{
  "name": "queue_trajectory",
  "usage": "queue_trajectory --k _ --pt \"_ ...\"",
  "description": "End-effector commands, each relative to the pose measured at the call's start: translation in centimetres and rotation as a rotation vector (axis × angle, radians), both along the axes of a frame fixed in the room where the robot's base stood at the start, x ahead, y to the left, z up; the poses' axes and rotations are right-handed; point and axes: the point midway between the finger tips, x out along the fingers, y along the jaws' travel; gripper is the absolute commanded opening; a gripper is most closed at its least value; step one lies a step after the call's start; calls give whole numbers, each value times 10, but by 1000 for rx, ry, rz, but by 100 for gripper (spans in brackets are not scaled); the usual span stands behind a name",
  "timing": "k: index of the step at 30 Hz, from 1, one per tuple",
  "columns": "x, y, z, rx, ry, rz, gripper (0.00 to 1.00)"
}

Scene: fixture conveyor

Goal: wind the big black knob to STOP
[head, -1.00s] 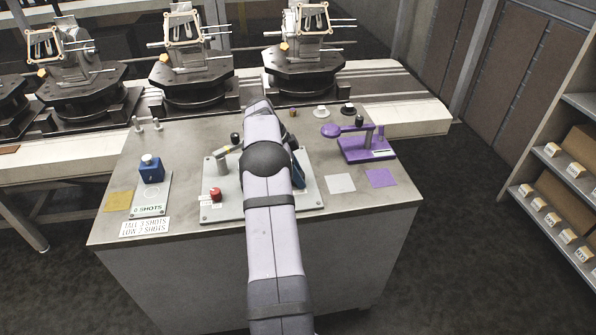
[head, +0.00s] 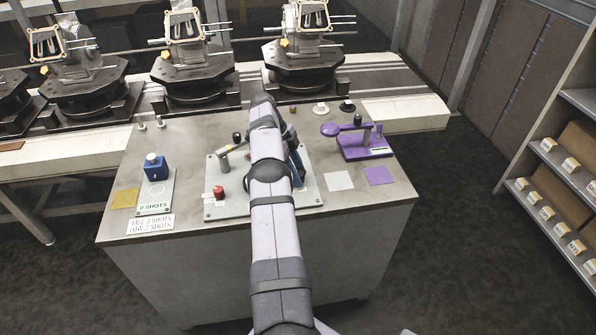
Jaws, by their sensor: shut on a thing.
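No big black knob can be made out; my arm crosses the middle of the grey control plate (head: 225,211) and hides part of it. A lever with a black ball end (head: 237,137) and a red button (head: 219,192) show on the plate's left. A small black knob (head: 346,105) sits at the back of the bench. My gripper is hidden behind my arm, so its jaws and what they hold do not show. A dark blue part (head: 298,165) shows beside my arm; I cannot tell what it belongs to.
A conveyor (head: 400,112) with several black fixtures runs behind. A shelf (head: 565,165) with boxes stands at right. The bench's front right corner is clear.

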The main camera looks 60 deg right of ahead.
Motion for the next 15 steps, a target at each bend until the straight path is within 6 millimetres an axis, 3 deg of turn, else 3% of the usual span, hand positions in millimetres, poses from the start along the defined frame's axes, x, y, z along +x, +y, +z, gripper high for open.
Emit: queue_trajectory --k 14,15 --pt "2 1 0 2 -4 -7 11" --pt "2 1 0 2 -4 -7 36"
